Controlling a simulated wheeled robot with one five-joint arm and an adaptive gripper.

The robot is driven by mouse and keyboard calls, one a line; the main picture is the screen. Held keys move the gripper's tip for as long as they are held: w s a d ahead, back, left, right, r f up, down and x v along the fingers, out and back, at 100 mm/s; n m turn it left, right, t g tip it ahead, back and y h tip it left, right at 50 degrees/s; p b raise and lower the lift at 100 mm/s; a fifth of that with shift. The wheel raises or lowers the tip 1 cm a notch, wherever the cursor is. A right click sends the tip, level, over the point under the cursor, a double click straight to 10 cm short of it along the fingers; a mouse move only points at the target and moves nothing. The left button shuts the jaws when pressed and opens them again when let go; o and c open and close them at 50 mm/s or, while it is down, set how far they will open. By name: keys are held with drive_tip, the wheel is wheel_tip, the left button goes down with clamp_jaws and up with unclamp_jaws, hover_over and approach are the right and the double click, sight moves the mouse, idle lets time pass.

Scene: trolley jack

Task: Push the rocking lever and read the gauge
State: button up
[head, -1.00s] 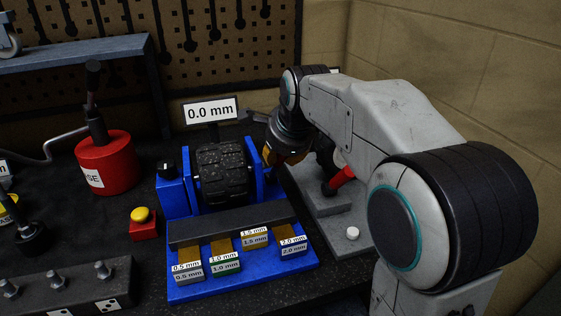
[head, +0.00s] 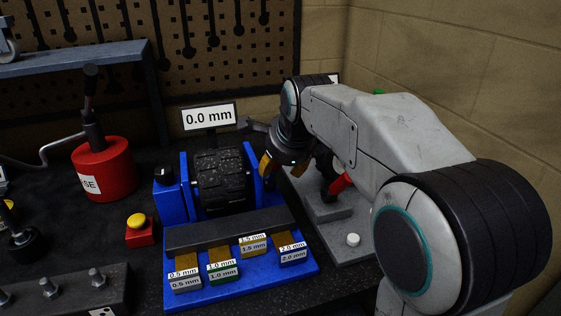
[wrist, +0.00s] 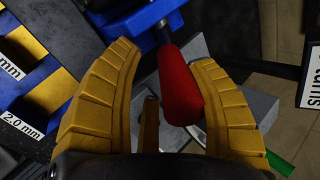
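The gauge display (head: 210,117) reads 0.0 mm and stands behind the blue fixture (head: 172,200), which holds a dark ribbed wheel (head: 222,178). A lever with a red grip (wrist: 178,88) runs out from a blue part of the fixture in the wrist view. A red piece also shows just right of my gripper in the head view (head: 341,183). My gripper (wrist: 158,58) is open, its yellow fingers on either side of the red grip. The grip lies closer to the right finger; I cannot tell whether they touch. In the head view my gripper (head: 280,164) is beside the fixture's right side and hides part of the lever.
Labelled shims (head: 222,270) from 0.5 to 2.0 mm sit on the fixture's front. A yellow push button (head: 137,220) on a red box and a red cylinder (head: 112,168) stand left. A grey stepped base (head: 318,208) with a white knob (head: 353,240) lies right, near the wall.

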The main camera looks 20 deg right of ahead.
drive_tip(key=shift+r, duration=0.1)
drive_tip(key=shift+s+r, duration=0.25)
drive_tip(key=shift+r, duration=0.25)
drive_tip(key=v, duration=1.1)
drive_tip(key=shift+f, duration=0.15)
drive_tip(key=shift+n, duration=0.3)
